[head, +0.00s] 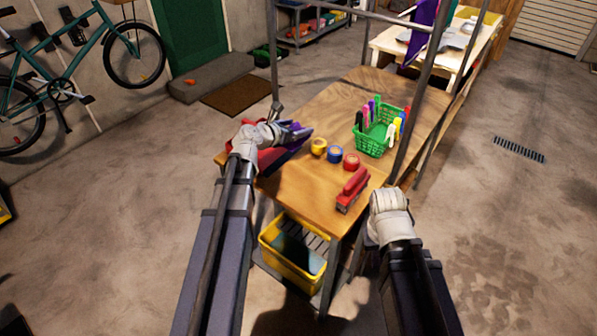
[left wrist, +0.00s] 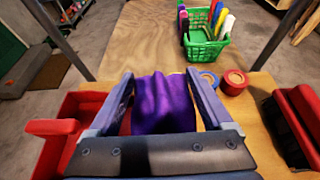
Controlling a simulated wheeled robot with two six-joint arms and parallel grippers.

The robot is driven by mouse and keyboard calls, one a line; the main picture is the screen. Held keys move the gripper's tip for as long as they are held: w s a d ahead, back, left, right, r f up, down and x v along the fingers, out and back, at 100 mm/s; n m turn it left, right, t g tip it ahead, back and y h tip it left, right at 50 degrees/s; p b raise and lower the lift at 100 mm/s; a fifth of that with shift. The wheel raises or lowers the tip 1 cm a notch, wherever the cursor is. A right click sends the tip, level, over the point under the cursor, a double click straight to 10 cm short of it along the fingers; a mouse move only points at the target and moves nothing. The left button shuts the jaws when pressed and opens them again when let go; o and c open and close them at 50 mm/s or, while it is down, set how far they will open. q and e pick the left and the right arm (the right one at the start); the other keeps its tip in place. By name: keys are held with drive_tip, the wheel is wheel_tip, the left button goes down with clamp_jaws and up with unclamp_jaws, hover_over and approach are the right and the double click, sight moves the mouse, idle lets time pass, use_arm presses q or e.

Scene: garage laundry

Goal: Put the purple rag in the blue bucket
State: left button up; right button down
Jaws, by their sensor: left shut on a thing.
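The purple rag (left wrist: 165,103) is pinched between the two fingers of my left gripper (left wrist: 160,76) in the left wrist view. In the head view, my left gripper (head: 300,131) is at the left edge of the wooden workbench, with a little of the rag's purple showing beside it. Whether the rag touches the bench is unclear. My right wrist is at the lower right of the head view, beside the bench's near right corner; its gripper's fingers are hidden. I see no blue bucket in either view.
A red container (left wrist: 75,125) is left of my left gripper. The wooden bench (head: 325,190) bears tape rolls (head: 335,155), a red tool (head: 352,188) and a green basket (head: 372,140) of markers. A yellow bin (head: 275,262) is below. Metal posts rise from the bench. Floor at left is clear.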

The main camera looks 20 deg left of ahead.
sight(301, 164)
use_arm(q)
drive_tip(key=shift+s+d+f, duration=0.1)
drive_tip(key=shift+d+f, duration=0.1)
drive_tip(key=shift+d, duration=0.3)
drive_tip(key=shift+s+d+f, duration=0.1)
drive_tip(key=shift+d+f, duration=0.05)
drive_tip(key=shift+d, duration=0.35)
wheel_tip(301, 164, down, 10)
drive_tip(key=b, duration=1)
drive_tip(key=shift+r, duration=0.1)
drive_tip(key=o, duration=1.1)
drive_tip(key=shift+f, duration=0.2)
drive_tip(key=shift+o, duration=0.2)
drive_tip(key=shift+r, duration=0.15)
drive_tip(key=shift+s+a+r, duration=0.1)
drive_tip(key=shift+s+r, duration=0.1)
drive_tip(key=p+v, duration=0.4)
drive_tip(key=v, duration=0.7)
drive_tip(key=shift+s+a+p, duration=0.15)
drive_tip(key=shift+s+p, duration=0.05)
drive_tip(key=shift+p, duration=0.1)
